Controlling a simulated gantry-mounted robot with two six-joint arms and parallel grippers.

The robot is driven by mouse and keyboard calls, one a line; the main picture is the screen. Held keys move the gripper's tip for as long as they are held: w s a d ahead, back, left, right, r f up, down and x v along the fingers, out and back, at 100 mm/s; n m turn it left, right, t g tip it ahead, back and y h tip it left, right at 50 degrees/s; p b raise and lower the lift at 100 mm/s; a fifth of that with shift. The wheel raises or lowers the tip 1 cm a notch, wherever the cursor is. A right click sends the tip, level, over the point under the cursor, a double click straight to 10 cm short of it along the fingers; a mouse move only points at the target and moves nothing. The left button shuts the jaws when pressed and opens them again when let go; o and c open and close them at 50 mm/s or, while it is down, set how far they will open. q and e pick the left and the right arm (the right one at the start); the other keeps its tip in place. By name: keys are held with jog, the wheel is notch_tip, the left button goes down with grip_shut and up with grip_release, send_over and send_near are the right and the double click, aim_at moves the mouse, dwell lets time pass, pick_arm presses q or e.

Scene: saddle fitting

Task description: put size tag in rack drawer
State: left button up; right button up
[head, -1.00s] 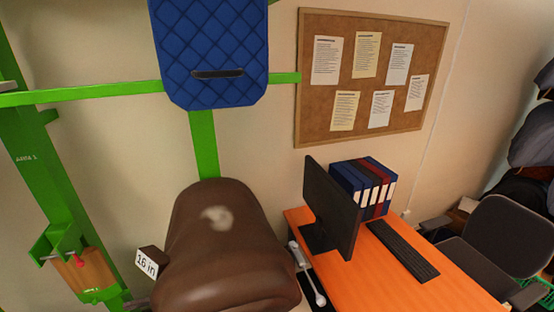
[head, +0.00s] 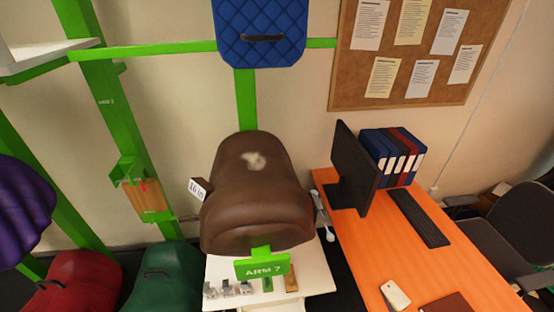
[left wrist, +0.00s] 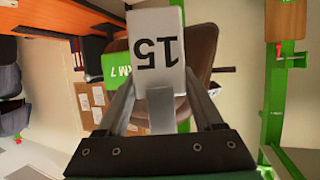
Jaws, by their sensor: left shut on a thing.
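My left gripper (left wrist: 159,80) shows only in the left wrist view. It is shut on a white size tag (left wrist: 157,40) whose visible figures read 15, upside down in that view. A brown saddle (head: 256,195) sits on a green bracket marked ARM 7 (head: 262,266) in the head view; another tag, dark-sided with a white face (head: 198,190), sticks out at its left side. The saddle also shows behind the held tag in the left wrist view (left wrist: 205,45). I cannot tell for sure which part is the rack drawer. My right gripper is in neither view.
A wooden box (head: 152,197) hangs on a green post at left. A white-topped stand (head: 315,272) with small metal pieces is under the saddle. An orange desk (head: 365,255) with a monitor (head: 354,170) stands at right. Red (head: 75,285) and green (head: 165,275) saddles are low left.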

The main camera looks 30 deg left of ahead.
pick_arm(q)
jog(key=w+d+r+m+h, duration=0.1)
jog(key=d+m+h, duration=0.2)
jog(key=d, duration=0.3)
jog(key=shift+d+r+m+t+h, duration=0.15)
jog(key=shift+m+t+h, duration=0.2)
jog(key=shift+h, duration=0.25)
jog(key=shift+w, duration=0.1)
